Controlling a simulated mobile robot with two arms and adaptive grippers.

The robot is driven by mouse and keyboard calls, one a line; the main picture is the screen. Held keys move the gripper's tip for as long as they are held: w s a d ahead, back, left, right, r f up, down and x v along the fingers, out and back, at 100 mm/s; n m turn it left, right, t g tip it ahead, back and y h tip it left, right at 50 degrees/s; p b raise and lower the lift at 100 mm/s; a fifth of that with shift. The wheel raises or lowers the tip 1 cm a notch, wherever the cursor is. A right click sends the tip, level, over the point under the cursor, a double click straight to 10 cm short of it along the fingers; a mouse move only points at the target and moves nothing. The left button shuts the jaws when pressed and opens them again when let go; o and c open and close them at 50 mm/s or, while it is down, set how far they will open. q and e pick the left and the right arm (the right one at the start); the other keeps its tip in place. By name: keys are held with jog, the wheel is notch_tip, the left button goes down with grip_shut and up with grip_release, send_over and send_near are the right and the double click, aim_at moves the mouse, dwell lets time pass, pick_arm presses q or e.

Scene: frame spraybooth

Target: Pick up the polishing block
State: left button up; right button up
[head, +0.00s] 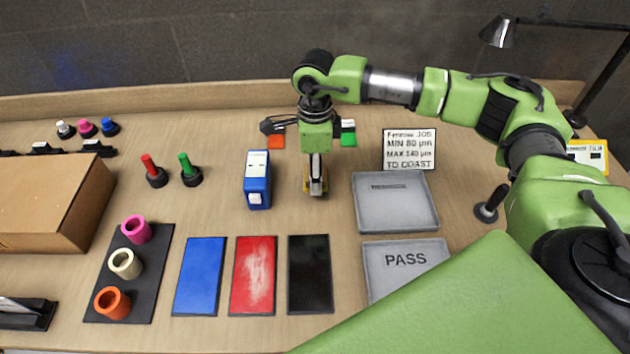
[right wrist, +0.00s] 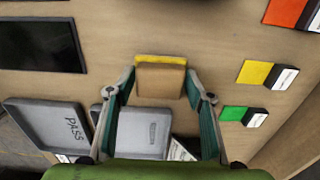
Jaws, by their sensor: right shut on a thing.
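The polishing block is a tan block with a yellow strip along one edge, and it shows in the right wrist view (right wrist: 160,82). My right gripper (right wrist: 160,88) is shut on it, with a finger on each of its sides. In the head view the right gripper (head: 316,188) points down over the middle of the table, right of the blue gauge (head: 257,180). There its fingers hide most of the block. I cannot tell whether the block touches the table. My left gripper is not in view.
Blue (head: 200,276), red (head: 254,276) and black (head: 310,274) panels lie in front. A grey tray (head: 394,225) and the PASS tray (head: 404,278) lie to the right. A sign (head: 409,148) stands behind them. A cardboard box (head: 50,195) is at the left.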

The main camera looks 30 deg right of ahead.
jog(key=s+a+r+b, duration=0.3)
jog(key=s+a+r, duration=0.5)
jog(key=s+r, duration=0.2)
jog(key=shift+s+a+b, duration=0.2)
jog(key=shift+s+b, duration=0.15)
jog(key=shift+s, duration=0.3)
jog(key=shift+o, duration=1.1)
jog(key=shift+c, duration=0.5)
